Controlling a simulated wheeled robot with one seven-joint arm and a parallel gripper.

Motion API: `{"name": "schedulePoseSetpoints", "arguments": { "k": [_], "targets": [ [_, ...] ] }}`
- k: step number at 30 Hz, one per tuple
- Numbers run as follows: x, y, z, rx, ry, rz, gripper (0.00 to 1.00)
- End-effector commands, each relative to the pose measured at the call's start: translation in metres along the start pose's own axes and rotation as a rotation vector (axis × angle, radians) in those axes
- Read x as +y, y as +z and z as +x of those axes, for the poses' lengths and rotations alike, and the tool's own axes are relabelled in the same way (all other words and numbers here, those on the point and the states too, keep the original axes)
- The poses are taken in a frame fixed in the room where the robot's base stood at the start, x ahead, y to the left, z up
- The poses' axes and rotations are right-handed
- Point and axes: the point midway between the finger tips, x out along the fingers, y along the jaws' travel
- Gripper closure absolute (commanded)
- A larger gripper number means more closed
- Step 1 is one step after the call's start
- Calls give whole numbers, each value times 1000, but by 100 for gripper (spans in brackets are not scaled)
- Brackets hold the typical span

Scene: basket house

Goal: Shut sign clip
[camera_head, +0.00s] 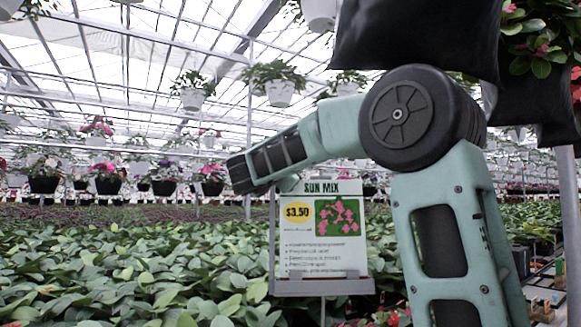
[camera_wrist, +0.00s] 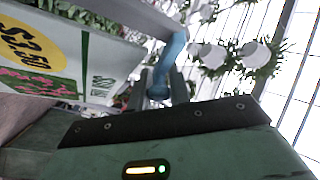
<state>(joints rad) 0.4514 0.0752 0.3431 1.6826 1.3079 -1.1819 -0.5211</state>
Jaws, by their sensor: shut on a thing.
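The sign (camera_head: 325,240) reads SUN MIX and $3.50 and stands upright in a grey frame on a post. In the wrist view the sign (camera_wrist: 98,70) appears turned sideways at the upper left. A blue clip (camera_wrist: 170,58) is beside the sign's top edge. My gripper (camera_wrist: 160,88) has its two dark fingers on either side of the clip's lower end, closed on it. In the head view my arm reaches in from the right, and its end is by the sign's top left corner. The fingers are mostly hidden there, and the clip's exact position is unclear.
Dense leafy plants (camera_head: 130,265) fill the bench around the sign. White hanging pots (camera_head: 281,93) and dark flower pots (camera_head: 108,185) are farther back. Open air lies left of the sign above the plants.

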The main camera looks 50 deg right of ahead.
Motion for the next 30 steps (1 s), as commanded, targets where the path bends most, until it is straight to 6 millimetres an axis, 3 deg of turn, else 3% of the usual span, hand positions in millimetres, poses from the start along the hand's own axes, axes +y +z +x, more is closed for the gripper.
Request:
{"name": "schedulePoseSetpoints", "arguments": {
  "k": [15, 16, 18, 30],
  "targets": [
    [1, 1, 0, -2, 11, 16, 100],
    [1, 1, 0, -2, 11, 16, 75],
    [1, 0, 0, -2, 11, 16, 60],
    [1, 1, -8, -3, 9, 16, 60]
  ]
}}
